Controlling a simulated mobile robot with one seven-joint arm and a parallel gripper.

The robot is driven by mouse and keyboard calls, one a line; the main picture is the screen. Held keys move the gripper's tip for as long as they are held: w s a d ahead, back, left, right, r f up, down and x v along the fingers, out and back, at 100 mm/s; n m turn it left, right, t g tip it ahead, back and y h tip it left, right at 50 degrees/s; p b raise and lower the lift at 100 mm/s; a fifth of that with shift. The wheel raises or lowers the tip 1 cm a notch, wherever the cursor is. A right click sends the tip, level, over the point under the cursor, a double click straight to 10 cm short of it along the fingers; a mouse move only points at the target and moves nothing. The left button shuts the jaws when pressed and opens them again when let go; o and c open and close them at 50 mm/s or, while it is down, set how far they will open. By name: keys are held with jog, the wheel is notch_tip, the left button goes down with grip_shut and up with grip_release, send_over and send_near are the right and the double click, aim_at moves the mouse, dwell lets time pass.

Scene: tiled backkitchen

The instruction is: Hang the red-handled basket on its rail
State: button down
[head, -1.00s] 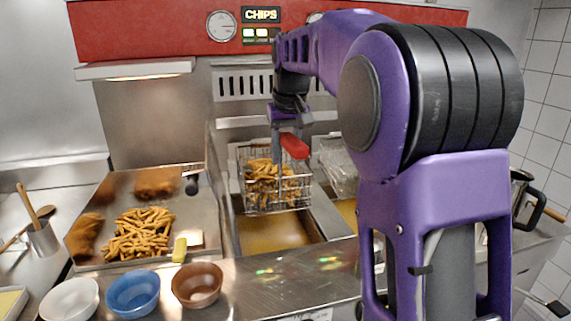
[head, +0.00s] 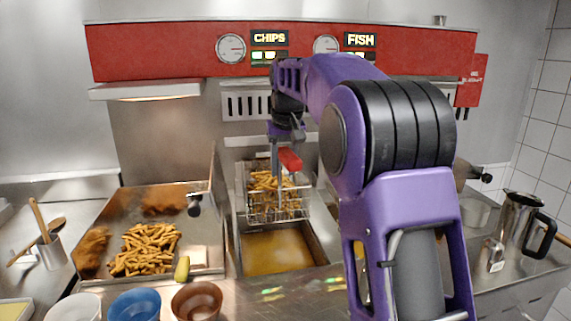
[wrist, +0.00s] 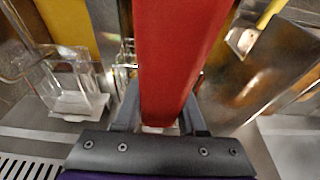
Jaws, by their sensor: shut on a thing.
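The wire basket (head: 262,212) is full of chips and hangs roughly level above the oil of the left fryer well (head: 255,255). Its red handle (head: 290,159) stands up at the back. My gripper (head: 283,168) is shut on this handle. In the wrist view the red handle (wrist: 180,60) fills the middle, between the two fingers of my gripper (wrist: 160,122). A metal ledge (head: 240,140), which may be the rail, runs along the back wall behind the basket. I cannot tell whether the basket touches it.
Left of the well is a tray (head: 205,235) with chips and browned pieces. Bowls (head: 135,304) stand along the front edge. A steel jug (head: 515,220) stands at right.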

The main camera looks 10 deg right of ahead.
jog(key=w+p, duration=0.3)
jog(key=w, duration=0.1)
jog(key=shift+w+r, duration=0.1)
jog(key=shift+r, duration=0.15)
jog(key=shift+w+f, duration=0.15)
jog(key=shift+w, duration=1.5)
jog(key=shift+f, duration=0.25)
jog(key=shift+f+b, duration=0.6)
jog(key=shift+f, duration=0.95)
jog(key=shift+f+b, duration=0.3)
jog(key=shift+f, duration=0.45)
